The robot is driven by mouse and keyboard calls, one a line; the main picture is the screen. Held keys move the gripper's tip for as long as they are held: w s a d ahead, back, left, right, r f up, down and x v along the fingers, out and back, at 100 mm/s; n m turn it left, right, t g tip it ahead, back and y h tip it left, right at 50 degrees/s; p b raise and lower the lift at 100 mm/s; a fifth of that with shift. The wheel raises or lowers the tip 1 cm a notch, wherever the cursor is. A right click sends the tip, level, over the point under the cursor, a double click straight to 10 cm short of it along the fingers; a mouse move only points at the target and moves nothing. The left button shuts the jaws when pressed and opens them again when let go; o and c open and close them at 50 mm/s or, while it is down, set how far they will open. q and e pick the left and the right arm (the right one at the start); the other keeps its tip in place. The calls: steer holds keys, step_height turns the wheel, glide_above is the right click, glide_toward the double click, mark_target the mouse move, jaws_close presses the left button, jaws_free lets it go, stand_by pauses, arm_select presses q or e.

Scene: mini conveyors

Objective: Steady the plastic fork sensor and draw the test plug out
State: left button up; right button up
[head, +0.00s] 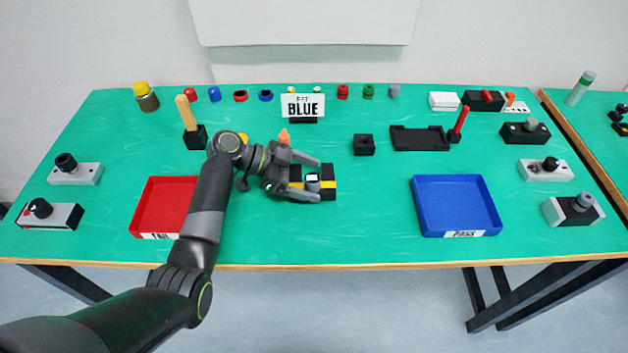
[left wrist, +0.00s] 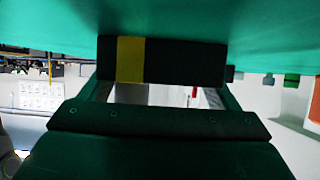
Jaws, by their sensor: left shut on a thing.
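A black block with yellow bands (head: 328,182) lies on the green table near its middle. A small part with a dark grey top and a pale side (head: 313,182) shows at it, between my fingers. I cannot tell for sure which piece is the fork sensor and which the test plug. My left gripper (head: 312,180) reaches in from the left, its fingers on either side, shut on the black and yellow block. In the left wrist view the block (left wrist: 180,60) spans between the fingers; the plug cannot be made out there. My right gripper is not in view.
A red tray (head: 136,222) marked FAIL is at left, partly behind my arm. A blue tray (head: 428,232) marked PASS is at right. A sign (head: 303,106) reading FIT BLUE and several coloured caps stand at the back. The table between block and blue tray is clear.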

arm_select(q)
steer(key=shift+s+f, duration=0.1)
steer(key=shift+f, duration=0.15)
steer(key=o, duration=0.7)
steer(key=shift+c, duration=0.2)
steer(key=shift+r, duration=0.1)
